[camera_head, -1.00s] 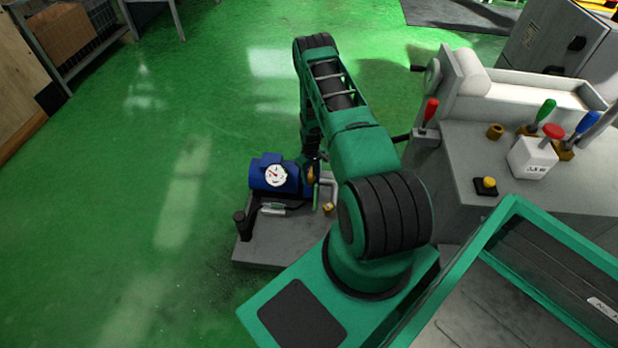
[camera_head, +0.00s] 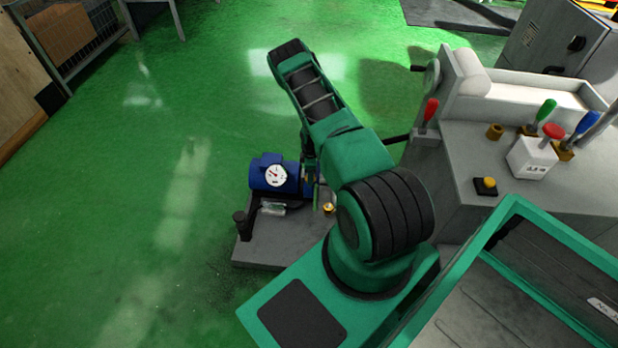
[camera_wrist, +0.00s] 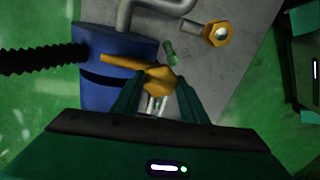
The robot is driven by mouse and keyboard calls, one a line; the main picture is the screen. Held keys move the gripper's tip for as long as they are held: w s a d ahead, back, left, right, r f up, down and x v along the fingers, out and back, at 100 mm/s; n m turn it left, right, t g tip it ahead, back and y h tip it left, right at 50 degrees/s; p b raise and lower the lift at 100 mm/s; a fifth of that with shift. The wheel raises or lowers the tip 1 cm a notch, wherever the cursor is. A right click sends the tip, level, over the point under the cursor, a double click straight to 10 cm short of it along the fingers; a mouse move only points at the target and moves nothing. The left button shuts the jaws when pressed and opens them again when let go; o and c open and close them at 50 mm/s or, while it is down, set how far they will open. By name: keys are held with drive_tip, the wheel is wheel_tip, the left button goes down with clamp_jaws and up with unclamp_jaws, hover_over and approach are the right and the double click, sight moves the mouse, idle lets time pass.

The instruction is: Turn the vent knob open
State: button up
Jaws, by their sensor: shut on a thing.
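The vent knob (camera_wrist: 152,76) shows in the wrist view as a yellow knob with a long arm pointing left, in front of a blue cylinder. My gripper (camera_wrist: 158,84) is shut on its body, with one green finger on each side. The fingers hide part of the knob's lower side. In the head view my arm reaches down to the blue unit with a dial (camera_head: 276,174), and the grip itself is largely hidden there.
A brass hex fitting (camera_wrist: 219,33) and a bent grey pipe (camera_wrist: 160,8) lie close to my gripper. The unit stands on a grey base (camera_head: 275,243). The grinder (camera_head: 475,150) with its coloured levers is to the right. Green floor on the left is clear.

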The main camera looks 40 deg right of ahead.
drive_tip(key=shift+n, duration=0.5)
drive_tip(key=o, duration=1)
drive_tip(key=shift+o, duration=0.2)
wheel_tip(320, 180, up, 11)
drive_tip(key=shift+f, duration=0.15)
drive_tip(key=shift+w, duration=0.1)
